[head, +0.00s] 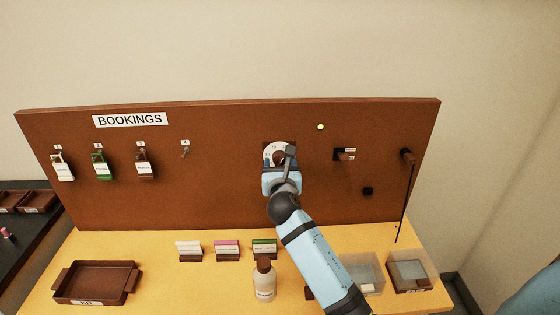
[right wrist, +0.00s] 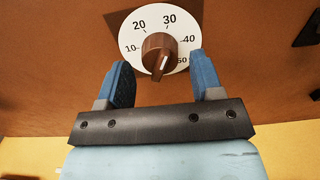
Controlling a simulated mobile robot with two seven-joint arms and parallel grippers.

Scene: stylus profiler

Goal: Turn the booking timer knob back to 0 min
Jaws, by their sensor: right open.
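The booking timer is a white round dial (head: 268,149) on the brown board, partly hidden by my right gripper (head: 283,165) in the head view. In the right wrist view the dial (right wrist: 145,22) shows 10, 20, 30, 40 and a partly covered number at lower right. The 0 mark cannot be made out. The brown knob (right wrist: 158,50) at its centre has a pale pointer line aimed roughly downward. My right gripper (right wrist: 160,62) is open, its two blue fingers on either side of the knob, with visible gaps to it. My left gripper is not in view.
The brown board (head: 230,195) carries hanging tags at left, a lit lamp (head: 320,127), a switch (head: 346,154) and a peg (head: 407,155) at right. On the yellow table stand a bottle (head: 264,283), small card holders, a brown tray (head: 97,283) and clear boxes.

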